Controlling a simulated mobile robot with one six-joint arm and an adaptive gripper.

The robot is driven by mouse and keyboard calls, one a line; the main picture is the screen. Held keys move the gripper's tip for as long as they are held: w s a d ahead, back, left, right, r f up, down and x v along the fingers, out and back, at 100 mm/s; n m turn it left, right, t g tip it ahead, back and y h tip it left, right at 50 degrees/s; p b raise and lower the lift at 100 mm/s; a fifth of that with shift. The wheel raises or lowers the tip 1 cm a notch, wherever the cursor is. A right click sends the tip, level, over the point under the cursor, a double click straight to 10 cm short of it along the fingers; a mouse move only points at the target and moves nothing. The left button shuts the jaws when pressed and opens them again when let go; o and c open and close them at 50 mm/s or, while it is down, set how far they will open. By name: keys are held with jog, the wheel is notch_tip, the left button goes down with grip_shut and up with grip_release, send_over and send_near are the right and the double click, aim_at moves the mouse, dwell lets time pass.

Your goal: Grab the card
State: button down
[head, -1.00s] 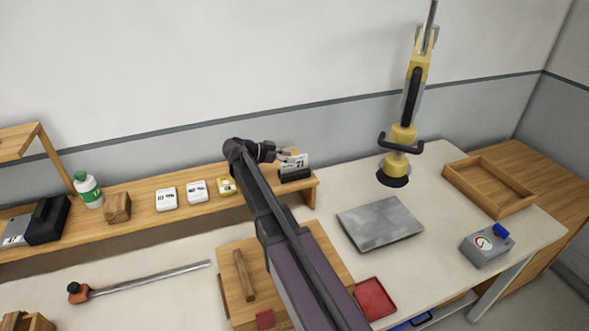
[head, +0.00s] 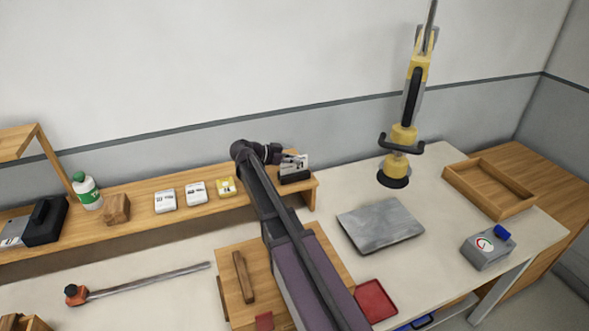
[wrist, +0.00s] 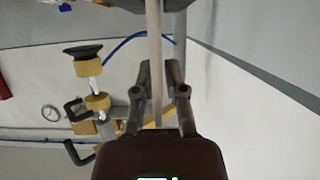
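The white card (head: 297,163) with dark print stands upright in a small black holder (head: 295,178) at the right end of the wooden shelf. My gripper (head: 286,158) is at the card's left side, level with it. In the wrist view, the card (wrist: 155,50) shows edge-on as a thin pale strip running between the two fingers of my gripper (wrist: 160,75). The fingers stand apart, with a visible gap to the right of the strip. Whether the left finger touches the card is hard to tell.
A yellow suction lifter (head: 396,165) hangs to the right, over the bench near a grey plate (head: 380,225).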

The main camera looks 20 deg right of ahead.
jog(key=shift+r, duration=0.15)
dwell(0.4)
notch_tip(320, 180, up, 3)
jog(key=p, duration=0.3)
jog(key=shift+r, duration=0.15)
jog(key=s+d+r+p, duration=0.1)
jog(key=s+d+p, duration=0.1)
jog(key=s, duration=1.3)
jog(key=shift+s+d+r, duration=0.25)
jog(key=shift+s+d, duration=0.1)
jog(key=shift+d, duration=0.3)
